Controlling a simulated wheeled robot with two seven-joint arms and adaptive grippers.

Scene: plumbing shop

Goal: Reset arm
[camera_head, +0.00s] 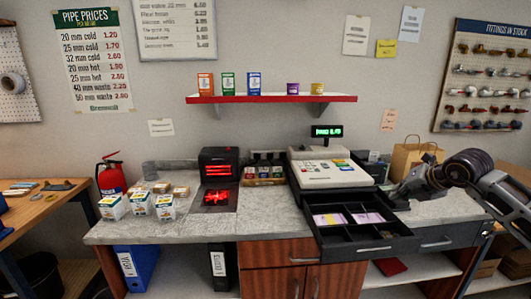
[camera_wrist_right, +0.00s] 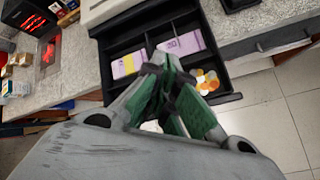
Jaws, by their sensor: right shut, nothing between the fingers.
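My right gripper (camera_head: 399,196) is above the right side of the open cash drawer (camera_head: 368,246), its arm coming in from the right. In the right wrist view the gripper's green-padded fingers (camera_wrist_right: 161,66) come together at the tips, shut and empty. Behind them the drawer (camera_wrist_right: 112,88) holds purple banknotes (camera_wrist_right: 182,42) and another stack with yellow (camera_wrist_right: 126,66). Orange and white coins (camera_wrist_right: 207,80) lie in a compartment just right of the fingers. The fingers hide part of the drawer. My left gripper is not in view.
The cash register (camera_head: 330,172) stands on the grey counter (camera_head: 262,212) behind the drawer. A paper bag (camera_head: 415,158) stands near my right arm. A red-lit scanner (camera_head: 218,175), small packs (camera_head: 165,207) and a fire extinguisher (camera_head: 111,176) are to the left. A red shelf (camera_head: 270,98) hangs above.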

